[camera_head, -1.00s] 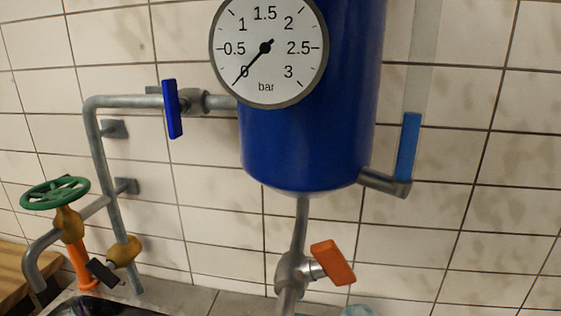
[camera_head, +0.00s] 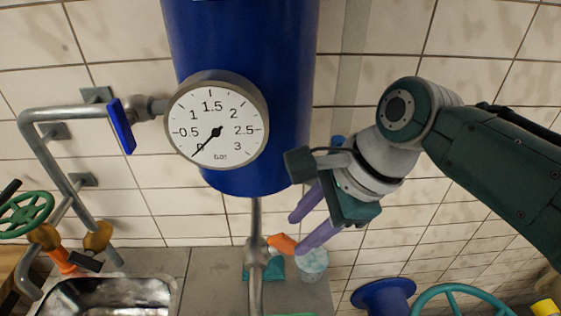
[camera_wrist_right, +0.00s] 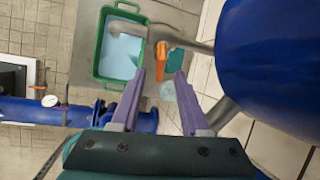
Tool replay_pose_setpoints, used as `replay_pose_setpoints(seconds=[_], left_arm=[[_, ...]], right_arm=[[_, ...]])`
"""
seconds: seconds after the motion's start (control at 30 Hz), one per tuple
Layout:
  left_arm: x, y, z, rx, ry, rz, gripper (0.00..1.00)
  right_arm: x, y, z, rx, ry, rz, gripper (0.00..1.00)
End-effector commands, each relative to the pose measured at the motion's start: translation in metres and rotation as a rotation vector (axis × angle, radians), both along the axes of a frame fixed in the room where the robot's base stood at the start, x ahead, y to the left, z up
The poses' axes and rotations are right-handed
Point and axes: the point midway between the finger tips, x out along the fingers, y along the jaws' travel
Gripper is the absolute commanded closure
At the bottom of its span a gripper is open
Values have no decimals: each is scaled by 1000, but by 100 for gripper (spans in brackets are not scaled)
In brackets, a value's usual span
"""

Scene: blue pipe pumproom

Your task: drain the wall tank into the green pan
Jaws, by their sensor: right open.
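The blue wall tank (camera_head: 240,40) carries a round gauge (camera_head: 217,130) with its needle near 0. A grey drain pipe (camera_head: 256,215) runs down from its bottom to a valve with an orange handle (camera_head: 282,244). My right gripper (camera_head: 296,236) has purple fingers and is open, close to this handle. In the right wrist view the orange handle (camera_wrist_right: 161,60) shows just beyond and between the fingertips (camera_wrist_right: 160,75); contact cannot be told. The green pan (camera_wrist_right: 98,50) lies below the pipe's bent end, with a pale blue inside. My left gripper is not in view.
A teal block (camera_wrist_right: 175,60) and a clear jar (camera_head: 313,264) sit near the valve. A blue-handled valve (camera_head: 122,126) is on the left pipe. A green handwheel (camera_head: 25,212) and a sink (camera_head: 110,295) are at lower left. A teal wheel (camera_head: 460,297) is at lower right.

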Motion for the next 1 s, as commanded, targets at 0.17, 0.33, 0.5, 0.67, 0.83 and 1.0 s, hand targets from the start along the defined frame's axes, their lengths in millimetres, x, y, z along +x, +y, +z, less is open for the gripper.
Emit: replay_pose_setpoints(seconds=[0.17, 0.33, 0.5, 0.67, 0.83, 1.0], left_arm=[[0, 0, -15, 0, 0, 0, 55], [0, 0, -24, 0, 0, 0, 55], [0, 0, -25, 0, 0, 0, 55], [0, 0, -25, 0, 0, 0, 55], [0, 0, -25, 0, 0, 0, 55], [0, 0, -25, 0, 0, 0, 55]], right_arm=[[4, 12, -27, 1, 1, 1, 55], [7, 18, -41, 1, -1, 2, 55], [8, 20, -44, 0, -1, 3, 55], [8, 20, -43, 0, -1, 3, 55], [8, 20, -43, 0, -1, 2, 68], [8, 20, -43, 0, -1, 2, 88]])
